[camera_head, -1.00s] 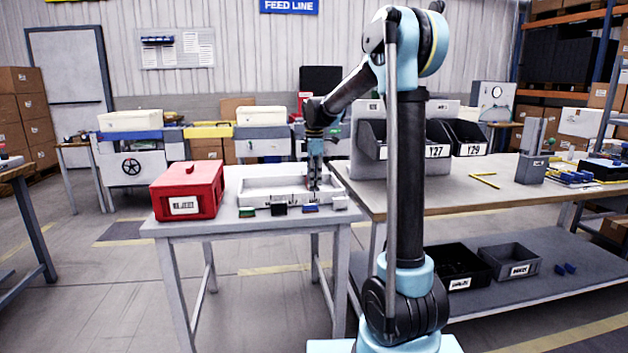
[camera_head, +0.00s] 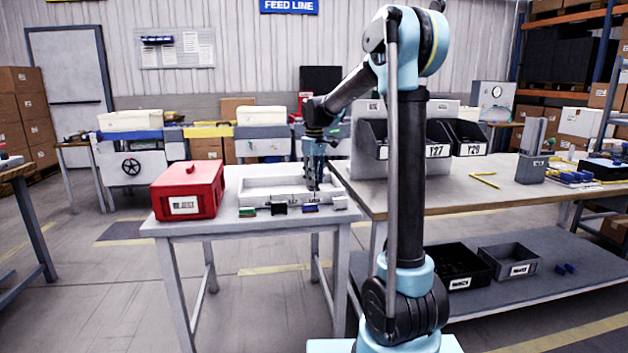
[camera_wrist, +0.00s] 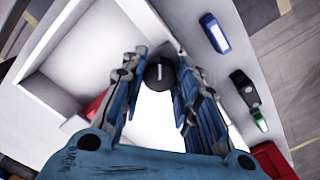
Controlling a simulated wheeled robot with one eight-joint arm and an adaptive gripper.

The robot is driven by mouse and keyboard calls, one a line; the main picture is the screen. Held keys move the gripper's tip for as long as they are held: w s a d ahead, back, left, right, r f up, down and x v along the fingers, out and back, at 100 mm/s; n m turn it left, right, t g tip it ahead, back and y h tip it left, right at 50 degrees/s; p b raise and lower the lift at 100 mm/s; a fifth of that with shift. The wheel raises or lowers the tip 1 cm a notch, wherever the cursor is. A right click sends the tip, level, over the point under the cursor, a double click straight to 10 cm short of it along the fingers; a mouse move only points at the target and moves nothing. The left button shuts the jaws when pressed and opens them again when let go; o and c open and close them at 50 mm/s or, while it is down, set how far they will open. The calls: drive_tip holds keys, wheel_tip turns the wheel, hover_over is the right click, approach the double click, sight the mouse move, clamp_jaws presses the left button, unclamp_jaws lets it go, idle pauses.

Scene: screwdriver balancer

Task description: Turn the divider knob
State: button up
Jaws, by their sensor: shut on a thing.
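The divider knob (camera_wrist: 159,73) is a dark round knob with a pale mark on its top, at the upper middle of the wrist view. My gripper (camera_wrist: 159,82) has its two blue fingers on either side of the knob and is shut on it. In the head view, my gripper (camera_head: 315,186) points down at the right part of a shallow white tray (camera_head: 262,198) on the grey table. The knob cannot be made out there; my fingers cover that spot.
A red lidded box (camera_head: 187,190) stands left of the tray. Small green (camera_head: 247,212), black (camera_head: 279,209), blue (camera_head: 310,208) and white (camera_head: 340,203) pieces sit along the tray's front. A workbench (camera_head: 470,190) with dark bins stands close on the right.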

drive_tip(key=m, duration=0.4)
drive_tip(key=shift+m, duration=0.3)
drive_tip(key=shift+a+m, duration=0.1)
drive_tip(key=shift+m, duration=1.8)
drive_tip(key=o, duration=1.1)
drive_tip(key=shift+c, duration=0.2)
wheel_tip(320, 180, up, 12)
